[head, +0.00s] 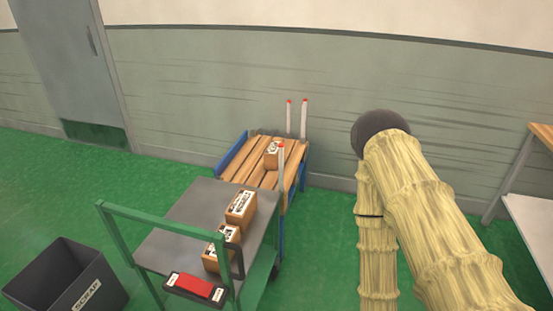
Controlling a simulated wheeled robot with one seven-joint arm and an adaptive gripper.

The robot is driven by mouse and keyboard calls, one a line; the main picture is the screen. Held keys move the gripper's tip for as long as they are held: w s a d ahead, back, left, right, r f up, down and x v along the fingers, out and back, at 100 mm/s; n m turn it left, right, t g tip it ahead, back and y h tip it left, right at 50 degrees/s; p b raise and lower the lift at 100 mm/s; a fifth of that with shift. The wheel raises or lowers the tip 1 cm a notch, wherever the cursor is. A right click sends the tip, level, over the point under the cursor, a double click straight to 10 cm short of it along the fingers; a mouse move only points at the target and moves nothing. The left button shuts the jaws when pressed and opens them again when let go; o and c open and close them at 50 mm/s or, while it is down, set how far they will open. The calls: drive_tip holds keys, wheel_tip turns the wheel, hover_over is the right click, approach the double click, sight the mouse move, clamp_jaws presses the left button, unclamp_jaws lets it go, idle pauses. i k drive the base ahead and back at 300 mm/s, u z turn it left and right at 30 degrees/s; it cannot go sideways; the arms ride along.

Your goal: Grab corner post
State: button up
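The third post (281,168) stands nearer, at the platform's right side. My arm, in a pale yellow cover, rises at the right of the picture, apart from the posts. My gripper is not in view, so I cannot see whether it is open or holds anything.
One box (272,152) lies on the platform. A grey cart (180,222) with a green handle stands in front, carrying boxes (240,206) and a red-and-black item (196,287). A dark scrap bin (62,280) is at lower left, a table (530,215) at right. Green floor (325,225) is clear between platform and arm.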

sight(281, 146)
drive_tip(key=z, duration=0.05)
drive_tip(key=i, duration=0.6)
drive_tip(key=z, duration=0.1)
drive_tip(key=k, duration=0.5)
drive_tip(key=z, duration=1.25)
drive_tip(key=i, duration=1.05)
drive_tip(key=u, duration=2.25)
